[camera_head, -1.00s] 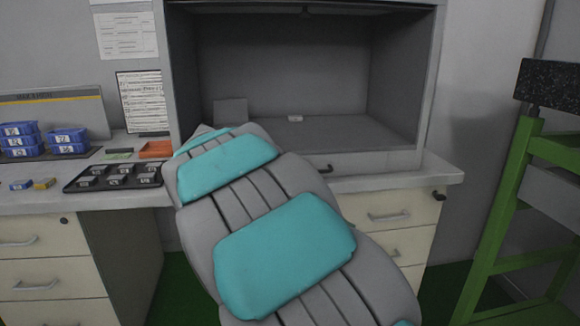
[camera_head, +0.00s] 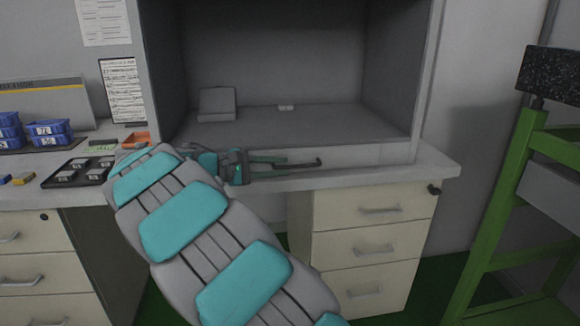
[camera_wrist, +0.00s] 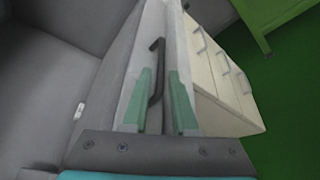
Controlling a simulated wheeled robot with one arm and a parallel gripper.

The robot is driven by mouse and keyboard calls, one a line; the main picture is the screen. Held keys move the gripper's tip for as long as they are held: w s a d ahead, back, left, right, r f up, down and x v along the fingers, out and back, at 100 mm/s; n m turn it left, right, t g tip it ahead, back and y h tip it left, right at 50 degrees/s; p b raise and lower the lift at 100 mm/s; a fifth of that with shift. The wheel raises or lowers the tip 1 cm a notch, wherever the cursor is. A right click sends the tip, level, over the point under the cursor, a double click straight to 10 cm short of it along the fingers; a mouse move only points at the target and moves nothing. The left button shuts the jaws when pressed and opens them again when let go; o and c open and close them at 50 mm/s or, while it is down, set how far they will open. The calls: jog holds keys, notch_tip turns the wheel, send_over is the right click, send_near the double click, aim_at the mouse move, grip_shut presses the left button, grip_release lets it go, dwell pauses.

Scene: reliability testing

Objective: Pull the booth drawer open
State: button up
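The booth drawer (camera_head: 350,156) is the grey panel low on the front of the grey booth, and it looks flush with it. Its dark bar handle (camera_head: 306,164) sits near the panel's middle. My gripper (camera_head: 287,165) is at the left of the handle, fingers pointing right along the panel. In the wrist view my gripper (camera_wrist: 159,74) is open. Its two teal fingers stand apart, and the dark handle (camera_wrist: 155,72) shows in the gap between them. I cannot tell whether either finger touches it.
The white worktop (camera_head: 435,163) runs under the booth, with a cream drawer cabinet (camera_head: 375,243) below at the right. A green-framed stool (camera_head: 505,200) stands farther right. A black parts tray (camera_head: 72,173) and blue bins (camera_head: 48,131) are at the left.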

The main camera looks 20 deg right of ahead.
aim_at(285, 167)
jog(key=shift+x, duration=1.85)
grip_shut()
